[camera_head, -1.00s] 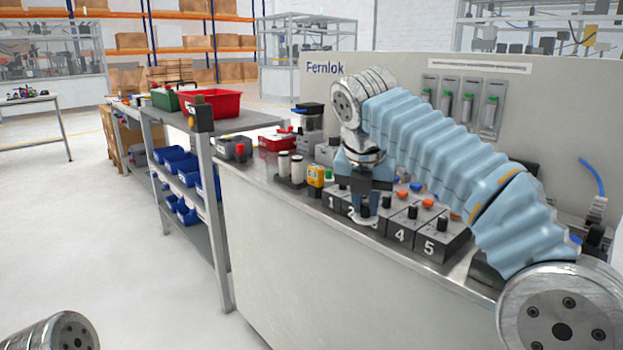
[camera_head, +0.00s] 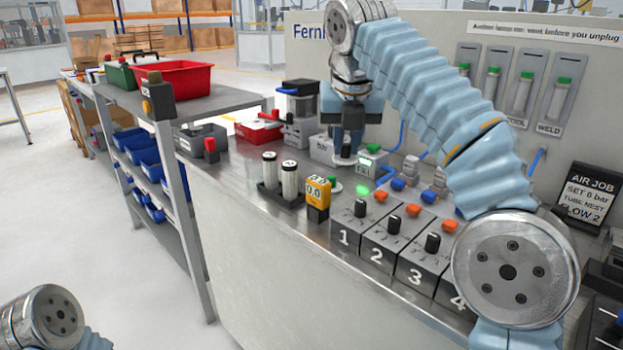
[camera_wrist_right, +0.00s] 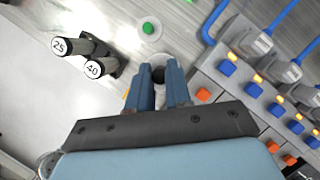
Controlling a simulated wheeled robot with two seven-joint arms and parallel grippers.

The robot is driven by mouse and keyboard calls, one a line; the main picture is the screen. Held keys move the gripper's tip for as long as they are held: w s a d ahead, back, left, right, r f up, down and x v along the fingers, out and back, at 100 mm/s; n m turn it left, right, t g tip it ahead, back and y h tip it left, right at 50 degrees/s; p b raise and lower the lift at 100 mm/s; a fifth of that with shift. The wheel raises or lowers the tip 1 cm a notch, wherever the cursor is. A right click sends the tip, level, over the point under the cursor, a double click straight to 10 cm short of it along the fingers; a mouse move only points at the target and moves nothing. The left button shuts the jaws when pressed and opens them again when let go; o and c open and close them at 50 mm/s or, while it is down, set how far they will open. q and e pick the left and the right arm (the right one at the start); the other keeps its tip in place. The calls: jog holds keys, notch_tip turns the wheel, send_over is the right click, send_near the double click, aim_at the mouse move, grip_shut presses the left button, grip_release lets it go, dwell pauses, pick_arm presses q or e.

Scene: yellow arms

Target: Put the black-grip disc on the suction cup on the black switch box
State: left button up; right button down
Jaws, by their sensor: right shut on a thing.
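My right gripper (camera_head: 345,125) points down over the back part of the steel bench, behind the yellow meter. It is shut on the black grip of a pale disc (camera_head: 344,160); in the right wrist view the black grip (camera_wrist_right: 158,75) shows between the fingertips (camera_wrist_right: 161,85). Numbered dark boxes with black knobs, such as box 1 (camera_head: 345,236), stand along the bench's front right. A dark box with a red button (camera_head: 210,144) is on the left. I cannot tell which is the black switch box, and no suction cup is clearly seen. My left gripper is out of view.
Two white-capped cylinders (camera_head: 290,181) and a yellow meter (camera_head: 318,193) stand in front of the gripper. A green-grip disc (camera_wrist_right: 148,28) lies close by. Blue and orange connectors (camera_wrist_right: 227,68) lie to the right. A red tray (camera_head: 172,80) sits on the side shelf.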

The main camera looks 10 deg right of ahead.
notch_tip(320, 180, down, 10)
jog(key=shift+r+b, duration=0.1)
jog(key=shift+b, duration=0.65)
jog(key=c, duration=1.1)
grip_release()
jog(key=shift+o, duration=0.2)
